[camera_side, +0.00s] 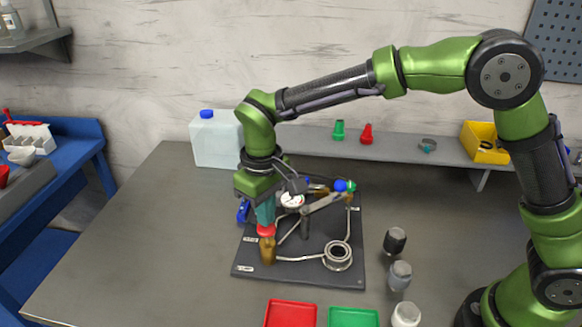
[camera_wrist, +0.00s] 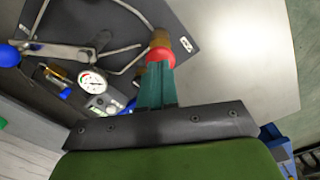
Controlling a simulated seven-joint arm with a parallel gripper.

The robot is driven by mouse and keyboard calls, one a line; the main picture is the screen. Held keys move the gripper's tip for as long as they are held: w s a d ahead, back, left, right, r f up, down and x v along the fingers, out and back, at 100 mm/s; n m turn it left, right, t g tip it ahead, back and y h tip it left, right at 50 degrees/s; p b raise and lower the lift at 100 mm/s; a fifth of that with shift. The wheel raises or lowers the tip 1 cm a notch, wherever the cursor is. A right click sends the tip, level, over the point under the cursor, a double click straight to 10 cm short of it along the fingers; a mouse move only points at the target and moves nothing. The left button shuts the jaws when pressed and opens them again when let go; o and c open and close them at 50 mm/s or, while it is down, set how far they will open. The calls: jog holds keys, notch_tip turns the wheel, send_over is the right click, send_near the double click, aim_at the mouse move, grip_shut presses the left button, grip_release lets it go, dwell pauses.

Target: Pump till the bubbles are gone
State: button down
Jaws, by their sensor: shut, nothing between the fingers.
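My gripper (camera_side: 265,223) is shut, pointing down at the left front of a black board (camera_side: 300,264). Its teal fingertips are at a red knob (camera_side: 266,231) on top of a brass fitting (camera_side: 267,251); the red knob (camera_wrist: 160,52) is also at the fingertips in the wrist view. A grey lever (camera_side: 323,201) with a blue ball end (camera_side: 340,186) slants up to the right. A white dial gauge (camera_side: 292,200) sits behind it, clearer in the wrist view (camera_wrist: 93,81). A round metal-rimmed glass (camera_side: 338,256) lies at the right front; I cannot make out bubbles in it.
Three small capped containers (camera_side: 400,275) stand right of the board. A red tray (camera_side: 291,315) and a green tray (camera_side: 353,318) lie in front. A white jug (camera_side: 216,139) stands behind. A shelf (camera_side: 400,143) runs along the wall. The table's left side is clear.

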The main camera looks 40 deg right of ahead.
jog(key=shift+f, duration=1.75)
jog(key=shift+r, duration=2.3)
notch_tip(320, 180, up, 6)
jog(key=shift+f, duration=3.25)
jog(key=shift+f, duration=0.15)
jog(key=shift+f, duration=1.9)
jog(key=shift+r, duration=2.3)
jog(key=shift+r, duration=0.1)
